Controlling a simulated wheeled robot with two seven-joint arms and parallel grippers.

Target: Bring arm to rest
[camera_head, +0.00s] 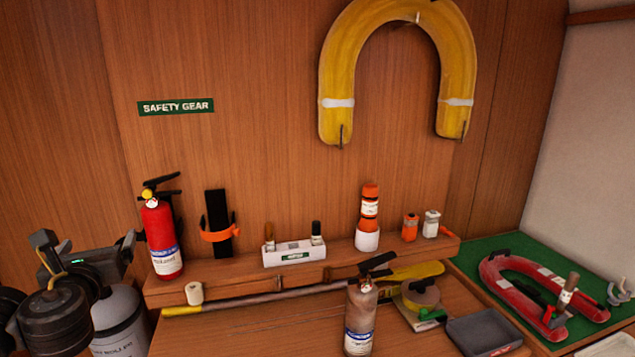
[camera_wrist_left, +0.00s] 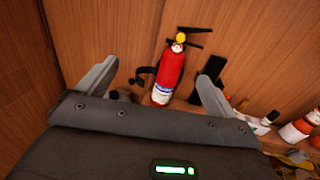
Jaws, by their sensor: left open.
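My left arm comes in at the lower left of the head view. Its gripper (camera_head: 88,246) is open and empty, left of the red fire extinguisher (camera_head: 162,238). The extinguisher stands upright on the wooden shelf, with a black bracket behind it. In the left wrist view the open fingers (camera_wrist_left: 158,78) frame the red extinguisher (camera_wrist_left: 169,75), which appears beyond them with no visible contact. My right gripper is not in view.
An empty bracket with an orange strap (camera_head: 218,232), a white holder (camera_head: 294,254) and an orange canister (camera_head: 369,205) are along the shelf (camera_head: 230,278). A yellow horseshoe buoy (camera_head: 340,70) hangs above.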

